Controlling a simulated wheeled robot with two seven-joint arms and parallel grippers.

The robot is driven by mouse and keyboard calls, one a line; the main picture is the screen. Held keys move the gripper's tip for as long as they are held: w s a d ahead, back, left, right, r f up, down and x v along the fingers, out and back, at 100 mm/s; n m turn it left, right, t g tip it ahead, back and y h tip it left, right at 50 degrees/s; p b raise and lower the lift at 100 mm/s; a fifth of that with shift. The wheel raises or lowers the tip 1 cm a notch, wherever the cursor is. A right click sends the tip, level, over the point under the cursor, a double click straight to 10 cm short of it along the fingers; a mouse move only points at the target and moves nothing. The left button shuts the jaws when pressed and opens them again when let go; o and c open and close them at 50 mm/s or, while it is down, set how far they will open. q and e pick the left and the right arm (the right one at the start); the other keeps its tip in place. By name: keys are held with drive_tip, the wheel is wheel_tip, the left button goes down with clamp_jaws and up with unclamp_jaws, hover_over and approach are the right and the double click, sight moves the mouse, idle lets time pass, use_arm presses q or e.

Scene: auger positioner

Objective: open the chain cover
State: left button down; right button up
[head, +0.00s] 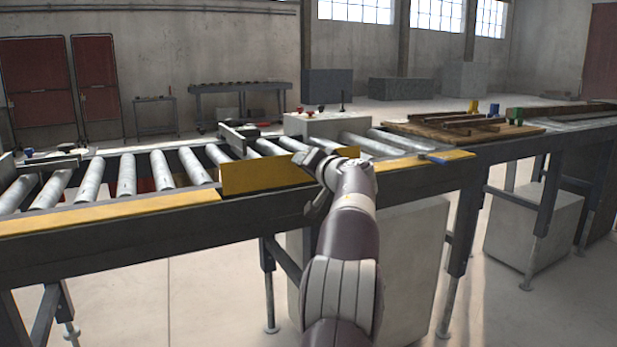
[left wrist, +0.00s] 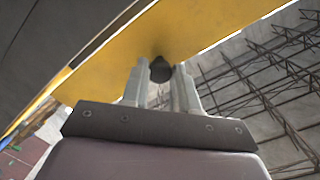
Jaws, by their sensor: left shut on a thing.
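The chain cover is a yellow panel (head: 262,176) on the near side of the roller conveyor. It stands raised and tilted above the line of the flat yellow strips beside it. In the left wrist view its yellow underside or face (left wrist: 205,30) fills the upper middle. My left gripper (head: 312,160) is at the right part of the cover. In the left wrist view its two fingers (left wrist: 161,82) are closed around a dark round knob (left wrist: 161,68) on the cover. The arm hides part of the cover's right end. My right gripper is not in view.
Yellow strips (head: 110,212) run along the conveyor's near edge, with metal rollers (head: 126,175) behind. A wooden board with metal pieces (head: 455,128) lies at the right. A grey box (head: 410,260) stands under the conveyor.

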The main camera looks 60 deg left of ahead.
use_arm(q)
drive_tip(key=shift+r, duration=0.1)
drive_tip(key=c, duration=0.9)
unclamp_jaws()
drive_tip(key=shift+o, duration=0.2)
drive_tip(key=shift+d, duration=0.1)
drive_tip(key=d+r+b, duration=0.1)
drive_tip(key=d+b, duration=0.1)
drive_tip(key=d, duration=1)
drive_tip(key=shift+s+d+r, duration=0.15)
drive_tip(key=shift+s+d, duration=0.1)
drive_tip(key=shift+s, duration=0.2)
